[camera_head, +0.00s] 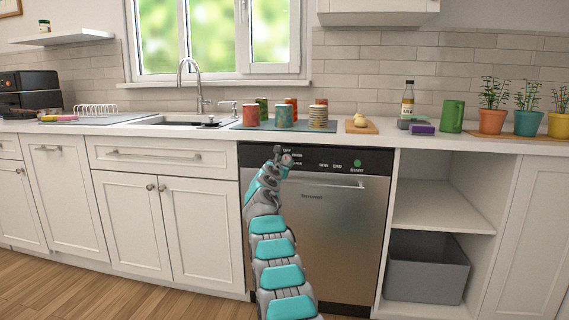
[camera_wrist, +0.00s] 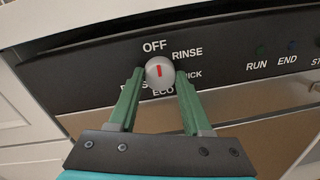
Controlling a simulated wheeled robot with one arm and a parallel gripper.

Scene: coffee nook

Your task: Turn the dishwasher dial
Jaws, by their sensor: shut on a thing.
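The dishwasher (camera_head: 332,235) has a steel door and a black control strip across its top. Its round grey dial (camera_wrist: 159,72) sits on that strip in the wrist view, with a red mark standing nearly upright below the word OFF. My gripper (camera_wrist: 158,88) is shut on the dial, with one green finger on each side.
RUN and END labels and a green START button (camera_head: 357,162) lie right of the dial. A handle bar (camera_head: 320,181) crosses the door just below the strip. The counter above holds several cups on a mat (camera_head: 245,127). An open shelf with a grey bin (camera_head: 427,267) stands at right.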

